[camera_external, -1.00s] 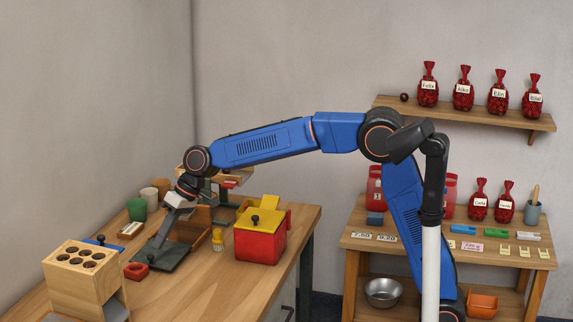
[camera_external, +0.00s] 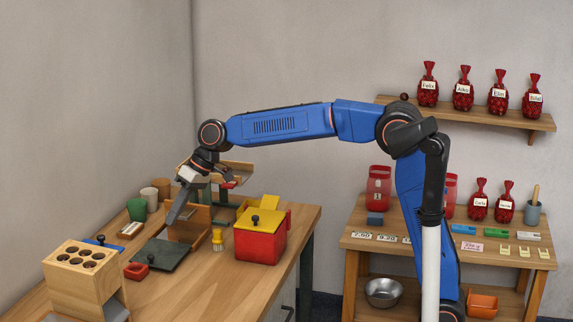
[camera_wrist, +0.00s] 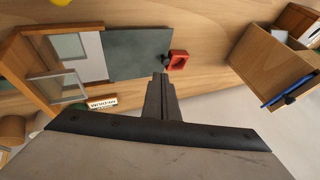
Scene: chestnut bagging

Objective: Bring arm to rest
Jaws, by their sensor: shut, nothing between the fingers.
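My gripper (camera_external: 174,221) hangs above the wooden table (camera_external: 190,287), pointing down, with its fingers closed together and nothing visible between them. In the wrist view the shut fingers (camera_wrist: 160,85) show at the centre, over the edge of a dark green-grey plate. The plate (camera_external: 161,255) lies flat on the table below the gripper, apart from it. A small red square holder (camera_external: 136,271) with a black knob sits at the plate's near left side; it also shows in the wrist view (camera_wrist: 179,58). My arm is raised and stretched left from its column.
A red box with a yellow lid (camera_external: 261,240) and a yellow brush (camera_external: 218,241) stand right of the plate. A wooden block with holes (camera_external: 84,284) is at the front left. A side table (camera_external: 448,249) and shelf (camera_external: 465,114) hold red bags.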

